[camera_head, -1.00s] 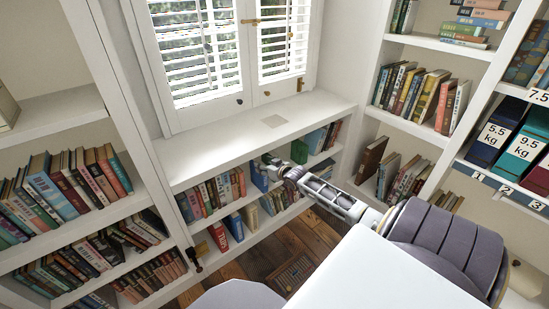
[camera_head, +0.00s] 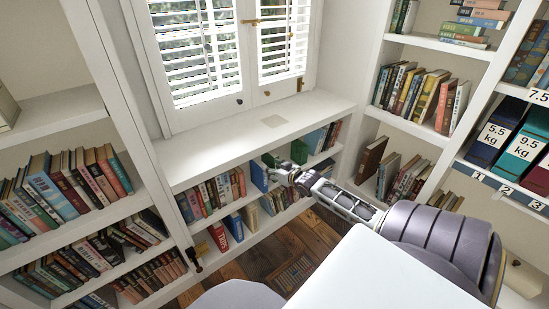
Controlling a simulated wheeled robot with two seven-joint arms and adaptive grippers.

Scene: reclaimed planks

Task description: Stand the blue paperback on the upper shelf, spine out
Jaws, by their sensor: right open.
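A blue book (camera_head: 259,175), which looks like the blue paperback, stands in the upper shelf (camera_head: 203,179) of the low white bookcase under the window. It is roughly upright, with other books to its left and a gap beside it. I cannot tell whether its spine faces out. My right gripper (camera_head: 279,168) is open, in front of the shelf and just right of the blue book. It appears apart from the book, with nothing visible between its fingers. My left gripper is not in view.
A green object (camera_head: 299,152) and more books (camera_head: 317,140) stand right of my right gripper on the same shelf. The lower shelf holds several books (camera_head: 235,226). Tall bookcases flank both sides.

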